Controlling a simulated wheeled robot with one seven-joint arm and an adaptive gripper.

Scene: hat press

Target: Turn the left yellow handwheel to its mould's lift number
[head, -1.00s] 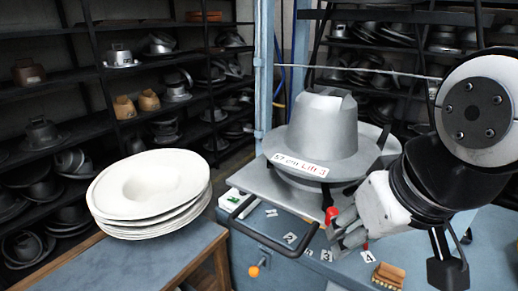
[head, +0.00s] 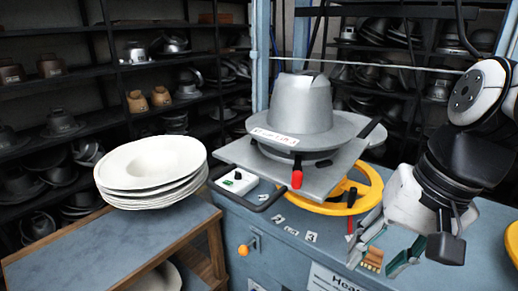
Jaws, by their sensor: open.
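The left yellow handwheel (head: 376,190) lies flat beneath the grey plate of the press; the plate hides its left and back parts. The silver hat mould (head: 300,105) stands on the plate, its white label (head: 273,137) at the front; the label's text is too small to read now, but earlier it read "Lift 3". Number tags lie on the blue bench along the wheel's front, one a "3" (head: 311,237). A small red mark (head: 350,226) shows near the wheel's front rim. My gripper (head: 378,264) is open, in front and right of the wheel, apart from it.
Another yellow wheel (head: 512,242) is cut off at the right edge. White hat blanks (head: 150,172) are stacked on the left table.

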